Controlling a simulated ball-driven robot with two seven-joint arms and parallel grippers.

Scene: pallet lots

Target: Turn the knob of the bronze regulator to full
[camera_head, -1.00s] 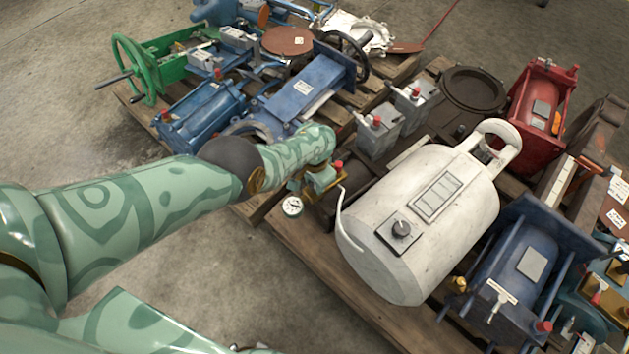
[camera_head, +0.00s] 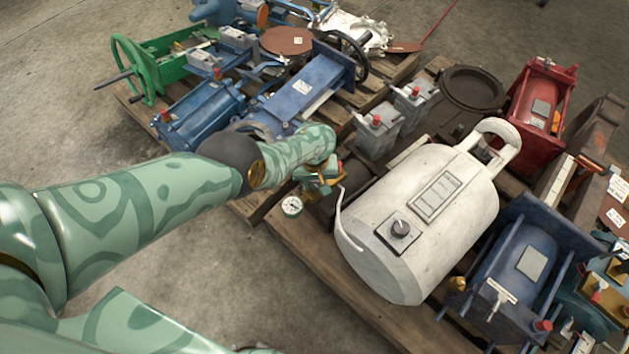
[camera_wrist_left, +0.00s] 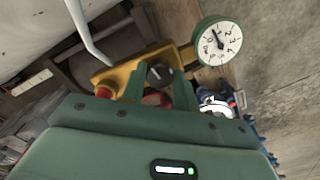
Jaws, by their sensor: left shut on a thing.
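The bronze regulator (camera_head: 331,189) is a small yellow-gold body at the left edge of the near pallet, beside the white tank. In the left wrist view, the bronze regulator (camera_wrist_left: 118,76) has a dark knob (camera_wrist_left: 160,72) with a pale pointer mark, a red cap (camera_wrist_left: 104,92) and a round white gauge (camera_wrist_left: 218,42). The gauge also shows in the head view (camera_head: 292,206). My left gripper (camera_wrist_left: 157,80) has its green fingers on either side of the knob and is shut on it. In the head view my left gripper (camera_head: 320,178) partly covers the regulator. My right gripper is out of view.
Grey red-capped valves (camera_head: 378,132) and blue cylinders (camera_head: 305,90) lie behind. Bare concrete floor (camera_head: 250,285) is open in front.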

